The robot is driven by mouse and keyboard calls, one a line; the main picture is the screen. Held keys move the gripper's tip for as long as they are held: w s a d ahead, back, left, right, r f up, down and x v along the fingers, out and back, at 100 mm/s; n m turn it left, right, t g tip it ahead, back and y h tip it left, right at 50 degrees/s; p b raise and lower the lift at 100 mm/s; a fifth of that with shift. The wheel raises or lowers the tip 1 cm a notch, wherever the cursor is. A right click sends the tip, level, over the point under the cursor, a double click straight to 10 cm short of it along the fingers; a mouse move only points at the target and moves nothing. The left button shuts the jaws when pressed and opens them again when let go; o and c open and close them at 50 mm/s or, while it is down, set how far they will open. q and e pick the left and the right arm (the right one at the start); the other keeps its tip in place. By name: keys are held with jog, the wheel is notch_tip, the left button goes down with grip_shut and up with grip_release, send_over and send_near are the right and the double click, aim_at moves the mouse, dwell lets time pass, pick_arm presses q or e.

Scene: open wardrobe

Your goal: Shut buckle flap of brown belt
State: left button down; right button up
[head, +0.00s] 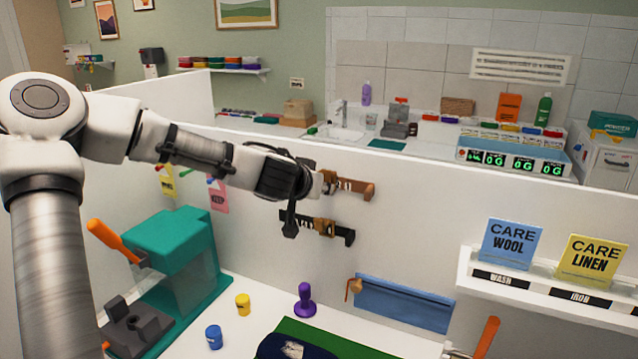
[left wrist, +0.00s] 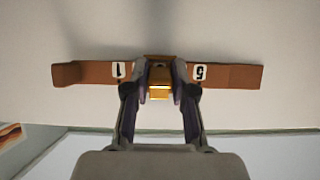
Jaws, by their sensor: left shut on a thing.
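The brown belt (head: 357,189) is mounted on the white partition wall, above a black belt (head: 340,234) with a brass-coloured buckle. In the left wrist view the brown belt (left wrist: 233,76) runs across the picture, with white number tags on either side of the buckle. My left gripper (head: 318,186) is at the belt's buckle end. In the left wrist view its two fingers (left wrist: 160,82) are shut on the golden buckle flap (left wrist: 159,88). The fingers hide the flap's sides, and I cannot tell its exact angle. My right gripper is not in view.
Below stand a teal machine (head: 180,262) with an orange lever, a purple stamp-like piece (head: 305,301), a yellow pot (head: 243,304) and a blue pot (head: 214,337). A blue panel (head: 403,303) is low on the wall. A card shelf (head: 540,300) juts out at right.

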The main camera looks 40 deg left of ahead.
pick_arm(q)
jog(key=shift+w+a+f+t+y+b, duration=0.1)
jog(key=shift+w+f+t+y+b, duration=0.2)
jog(key=shift+f+t+b, duration=0.55)
jog(key=shift+w+r+t+b, duration=0.1)
jog(key=shift+r+t+b, duration=0.25)
jog(key=shift+t+b, duration=0.4)
jog(key=c, duration=1)
grip_release()
jog(key=shift+o, duration=0.2)
jog(key=shift+w+a, duration=0.1)
jog(key=shift+w, duration=0.05)
